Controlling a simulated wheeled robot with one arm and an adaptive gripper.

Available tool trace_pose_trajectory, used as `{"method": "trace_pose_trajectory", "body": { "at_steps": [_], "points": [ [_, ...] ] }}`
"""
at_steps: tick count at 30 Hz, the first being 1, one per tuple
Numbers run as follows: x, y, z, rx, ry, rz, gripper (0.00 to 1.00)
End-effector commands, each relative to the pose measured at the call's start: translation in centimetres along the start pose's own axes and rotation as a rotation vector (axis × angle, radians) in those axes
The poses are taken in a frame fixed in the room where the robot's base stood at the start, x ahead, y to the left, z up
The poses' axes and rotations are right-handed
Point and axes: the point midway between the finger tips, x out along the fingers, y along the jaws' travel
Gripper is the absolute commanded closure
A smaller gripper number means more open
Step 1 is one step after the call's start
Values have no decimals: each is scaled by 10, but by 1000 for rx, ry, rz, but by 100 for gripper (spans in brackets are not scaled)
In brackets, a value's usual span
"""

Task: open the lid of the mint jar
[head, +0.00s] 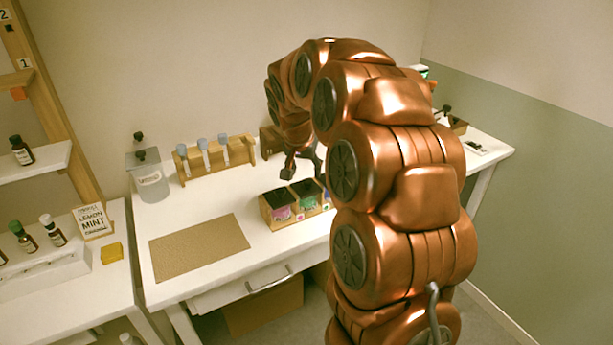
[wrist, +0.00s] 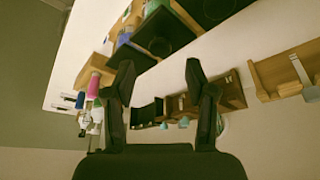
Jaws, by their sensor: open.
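A wooden holder (head: 267,215) on the white table carries a row of small jars with dark square lids, which look closed. The front-left jar (head: 282,213) shows pink, and the jar beside it (head: 308,203) shows green; I cannot read which one is mint. The row's right end is hidden behind my arm. My gripper (head: 302,168) is open and empty, above and just behind the row. In the wrist view my open fingers (wrist: 159,75) show with nothing between them, and the dark lids (wrist: 167,32) lie beyond them at the top.
A brown mat (head: 199,247) lies at the front left. Behind it stand a clear container (head: 152,185) and a wooden rack (head: 184,165) with blue-topped tubes. A "Lemon Mint" card (head: 92,220) and bottles stand on the left table. My arm hides much of the right side.

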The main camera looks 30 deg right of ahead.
Motion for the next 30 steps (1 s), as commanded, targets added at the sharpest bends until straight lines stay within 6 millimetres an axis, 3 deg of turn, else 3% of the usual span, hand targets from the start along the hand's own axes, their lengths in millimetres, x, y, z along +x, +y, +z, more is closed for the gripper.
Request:
{"method": "trace_pose_trajectory", "body": {
  "at_steps": [10,20,30],
  "points": [
    [44,0,-1,1,1,0,44],
    [50,0,-1,0,2,-1,45],
    [49,0,-1,0,2,-1,81]
  ]
}}
